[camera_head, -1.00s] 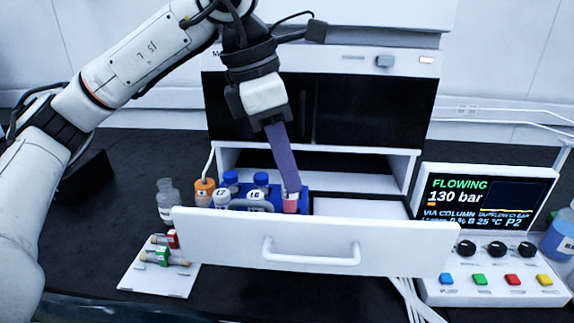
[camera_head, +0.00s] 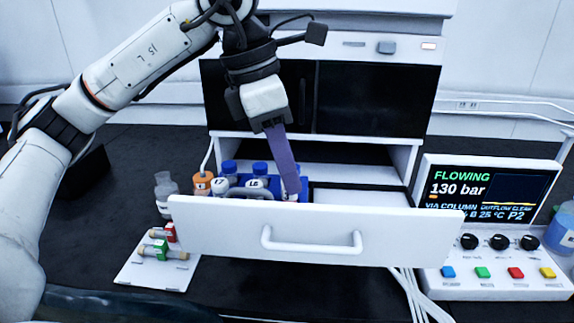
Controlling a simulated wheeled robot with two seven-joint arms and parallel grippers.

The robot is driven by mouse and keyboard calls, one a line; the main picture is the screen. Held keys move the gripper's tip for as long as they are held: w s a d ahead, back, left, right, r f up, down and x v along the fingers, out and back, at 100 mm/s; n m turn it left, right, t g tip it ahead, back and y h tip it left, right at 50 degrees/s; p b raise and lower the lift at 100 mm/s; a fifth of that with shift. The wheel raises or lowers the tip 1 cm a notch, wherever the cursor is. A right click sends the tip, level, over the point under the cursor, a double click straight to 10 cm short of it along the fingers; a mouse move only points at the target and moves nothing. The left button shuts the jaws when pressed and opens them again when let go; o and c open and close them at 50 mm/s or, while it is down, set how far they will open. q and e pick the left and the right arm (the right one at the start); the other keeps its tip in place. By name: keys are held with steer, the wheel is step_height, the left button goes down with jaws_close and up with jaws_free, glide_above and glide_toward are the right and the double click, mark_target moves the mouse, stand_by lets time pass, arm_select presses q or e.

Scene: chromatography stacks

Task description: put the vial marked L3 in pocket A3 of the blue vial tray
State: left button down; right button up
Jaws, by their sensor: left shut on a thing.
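My left gripper (camera_head: 290,193) reaches down into the open drawer behind its white front. Its fingers are shut on a vial, of which only a small pale bit shows at the fingertips; its label cannot be read. The blue vial tray (camera_head: 305,184) stands in the drawer around and behind the fingertips, mostly hidden by the fingers, other vials and the drawer front. White-capped vials marked L7 (camera_head: 220,185) and L6 (camera_head: 257,184) stand left of the gripper. The pocket marks, including A3, cannot be seen. My right gripper is out of view.
The drawer front (camera_head: 315,230) with its handle stands close before the fingers. Blue-capped bottles (camera_head: 260,168) and an orange-capped bottle (camera_head: 203,183) crowd the left. A white plate (camera_head: 150,275) bears small red and green pieces. The control panel (camera_head: 490,268) is at right.

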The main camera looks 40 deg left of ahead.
arm_select(q)
steer(key=shift+f, duration=0.1)
stand_by(0.3)
steer(key=shift+f+b, duration=0.45)
steer(key=shift+f, duration=0.05)
steer(key=c, duration=1.1)
jaws_free()
steer(key=shift+r, duration=0.15)
steer(key=shift+r+p, duration=2.95)
steer(key=shift+r, duration=0.45)
